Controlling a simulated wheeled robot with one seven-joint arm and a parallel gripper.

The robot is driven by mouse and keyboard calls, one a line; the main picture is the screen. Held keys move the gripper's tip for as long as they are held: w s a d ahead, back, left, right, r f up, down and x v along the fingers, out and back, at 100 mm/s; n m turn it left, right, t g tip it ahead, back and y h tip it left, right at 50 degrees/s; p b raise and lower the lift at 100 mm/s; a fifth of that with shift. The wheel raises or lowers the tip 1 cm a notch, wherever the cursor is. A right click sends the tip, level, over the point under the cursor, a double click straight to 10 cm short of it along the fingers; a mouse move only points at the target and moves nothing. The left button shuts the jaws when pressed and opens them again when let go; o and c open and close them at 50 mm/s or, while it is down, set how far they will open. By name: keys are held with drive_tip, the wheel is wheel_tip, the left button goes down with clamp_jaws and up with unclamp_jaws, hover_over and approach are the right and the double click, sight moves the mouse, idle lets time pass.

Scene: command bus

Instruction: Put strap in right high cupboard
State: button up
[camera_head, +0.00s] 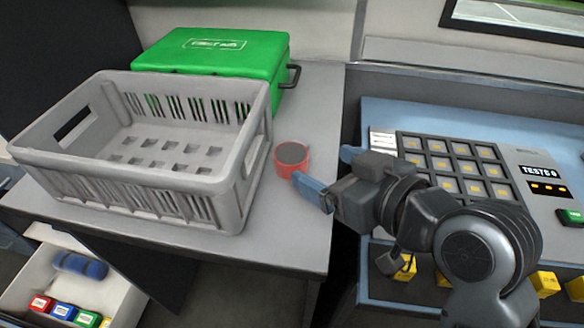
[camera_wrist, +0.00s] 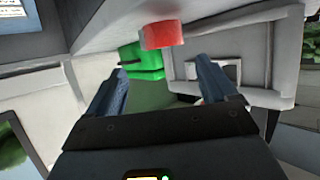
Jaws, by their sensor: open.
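A short red roll with a dark top (camera_head: 291,158) stands on the grey counter, just right of the crate. It may be the strap, but I cannot tell for sure. In the wrist view the red roll (camera_wrist: 162,35) shows beyond the fingertips, apart from them. My gripper (camera_head: 328,171) has blue fingers spread on the roll's right side, open and empty. The wrist view shows the spread fingers of my gripper (camera_wrist: 158,78) with nothing between them. The right high cupboard is not in view.
A grey plastic crate (camera_head: 235,190) and a green case (camera_head: 215,53) fill the counter (camera_head: 300,230) left of the roll. A button console (camera_head: 515,140) stands at right. An open drawer (camera_head: 25,290) at lower left holds a blue roll (camera_head: 80,265) and several coloured boxes.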

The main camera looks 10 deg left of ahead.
sight(292, 151)
drive_tip(key=x, duration=0.7)
drive_tip(key=shift+a+p, duration=0.25)
drive_tip(key=shift+p, duration=0.05)
drive_tip(key=shift+c, duration=0.2)
drive_tip(key=c, duration=0.9)
drive_tip(key=shift+r, duration=0.1)
drive_tip(key=shift+c, duration=0.2)
